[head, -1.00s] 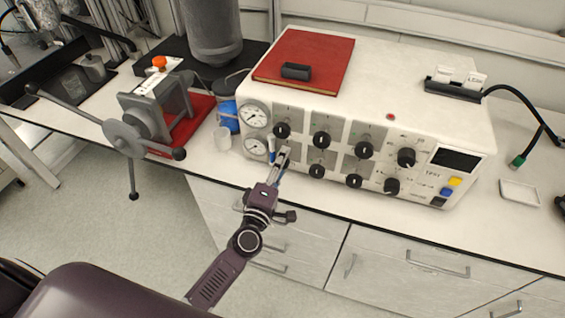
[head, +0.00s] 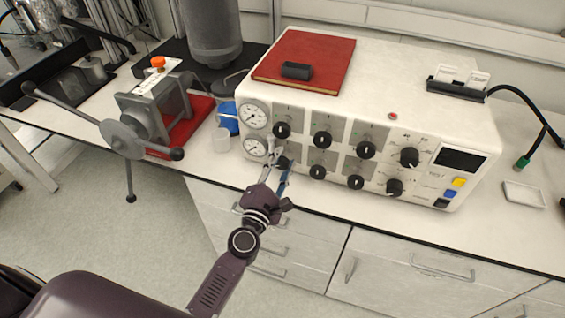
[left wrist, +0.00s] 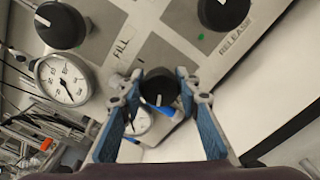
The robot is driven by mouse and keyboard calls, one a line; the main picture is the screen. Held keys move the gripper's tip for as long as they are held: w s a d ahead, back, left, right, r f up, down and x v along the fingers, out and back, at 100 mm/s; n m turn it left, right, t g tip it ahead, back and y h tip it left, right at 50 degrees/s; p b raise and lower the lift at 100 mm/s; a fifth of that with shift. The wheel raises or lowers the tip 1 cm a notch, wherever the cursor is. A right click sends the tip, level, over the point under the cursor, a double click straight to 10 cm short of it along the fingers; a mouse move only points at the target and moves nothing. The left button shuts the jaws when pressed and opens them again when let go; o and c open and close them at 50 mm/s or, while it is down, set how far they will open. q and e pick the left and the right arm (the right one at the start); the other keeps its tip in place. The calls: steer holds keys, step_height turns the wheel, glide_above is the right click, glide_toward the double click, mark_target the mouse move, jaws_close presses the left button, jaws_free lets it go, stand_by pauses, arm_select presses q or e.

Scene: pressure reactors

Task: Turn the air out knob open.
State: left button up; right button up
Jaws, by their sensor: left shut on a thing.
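The white control box (head: 470,125) has two rows of black knobs on its front. My left gripper (head: 279,157) is at the lower-left knob (head: 285,162), right of the lower gauge. In the left wrist view this black knob (left wrist: 158,86) sits between the two blue-sided fingertips, and the gripper is shut on it. Its white mark points toward the bottom of that picture. The words FILL and RELEASE are readable on the panel, but no air out label is. My right gripper is not in view.
Two round gauges (head: 254,115) are left of the knobs. Another black knob (head: 282,130) is just above the held one, and more are to the right.

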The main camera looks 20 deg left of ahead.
arm_select(q)
steer(key=shift+f, duration=0.1)
stand_by(0.3)
steer(key=o, duration=1.2)
steer(key=shift+s, duration=0.1)
steer(key=s, duration=1.2)
steer(key=shift+a, duration=0.25)
